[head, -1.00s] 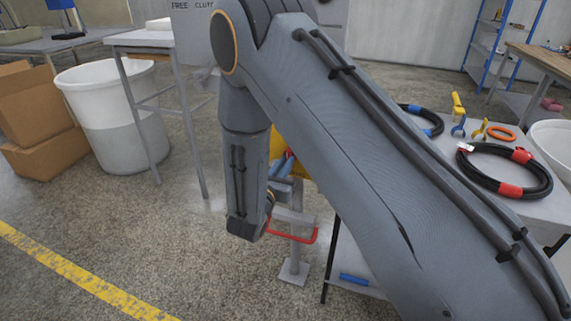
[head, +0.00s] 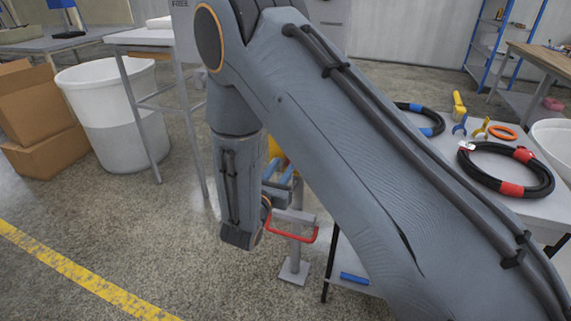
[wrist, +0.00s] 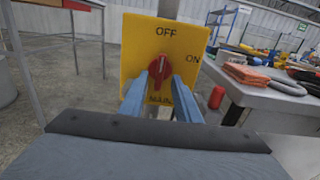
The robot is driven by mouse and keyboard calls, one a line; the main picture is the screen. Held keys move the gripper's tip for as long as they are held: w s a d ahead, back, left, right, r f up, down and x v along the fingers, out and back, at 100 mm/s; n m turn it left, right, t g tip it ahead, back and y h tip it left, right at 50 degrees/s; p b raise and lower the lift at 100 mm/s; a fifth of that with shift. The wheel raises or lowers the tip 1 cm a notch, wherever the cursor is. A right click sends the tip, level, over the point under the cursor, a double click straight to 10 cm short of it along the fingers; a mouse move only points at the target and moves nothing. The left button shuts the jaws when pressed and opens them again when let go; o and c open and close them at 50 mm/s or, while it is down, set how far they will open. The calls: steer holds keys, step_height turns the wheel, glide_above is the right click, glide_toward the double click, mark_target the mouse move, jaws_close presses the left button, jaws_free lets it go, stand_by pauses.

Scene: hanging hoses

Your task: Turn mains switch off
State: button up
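The mains switch is a yellow panel (wrist: 150,35) with a red knob (wrist: 160,68) at its middle. "OFF" is printed above the knob and "ON" to its right. The knob's grip looks close to upright, with its top leaning slightly right. My gripper (wrist: 159,84) has its two blue fingers apart, one on each side of the knob's lower part. I see no clear contact with the knob. In the head view my gripper (head: 281,172) is in front of the yellow panel (head: 275,146), which my arm mostly hides.
A table (head: 548,205) on the right holds coiled black hoses (head: 505,190) and small tools. A red bent bar (head: 293,240) is on the stand below the switch. A white bin (head: 112,120) and cardboard boxes (head: 42,145) stand at left. Floor at front left is clear.

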steer(key=v, duration=0.5)
